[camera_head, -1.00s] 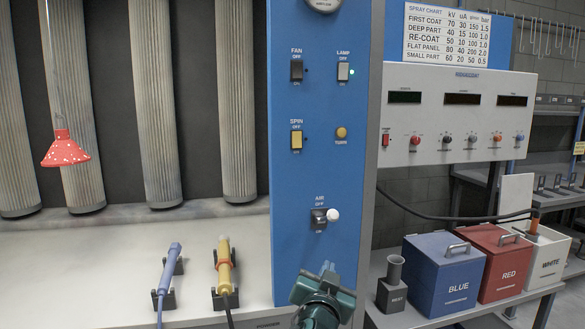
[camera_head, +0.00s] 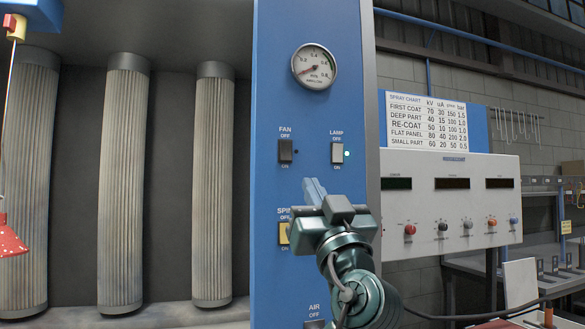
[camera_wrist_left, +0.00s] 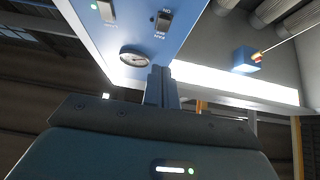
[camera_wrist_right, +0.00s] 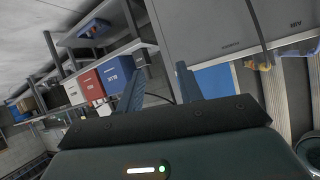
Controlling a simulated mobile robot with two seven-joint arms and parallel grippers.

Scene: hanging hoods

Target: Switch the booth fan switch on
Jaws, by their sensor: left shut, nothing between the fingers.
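The fan switch (camera_head: 285,151) is a dark rocker on the blue booth panel (camera_head: 270,60), marked FAN, with OFF above and ON below. The small light beside it (camera_head: 297,152) is dark. In the left wrist view the fan switch (camera_wrist_left: 163,20) shows upside down above the fingers. My left gripper (camera_head: 314,190) is shut and empty, below and to the right of the fan switch and apart from it in the picture. Its closed fingers (camera_wrist_left: 160,70) also show in the left wrist view. My right gripper (camera_wrist_right: 158,67) is open, with nothing between its fingers.
The white lamp switch (camera_head: 337,153), with a lit green light, is right of the fan switch. The yellow spin switch (camera_head: 285,233) is below, partly hidden by my left gripper. A round gauge (camera_head: 314,67) is above. Tall filter tubes (camera_head: 125,180) stand at the left.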

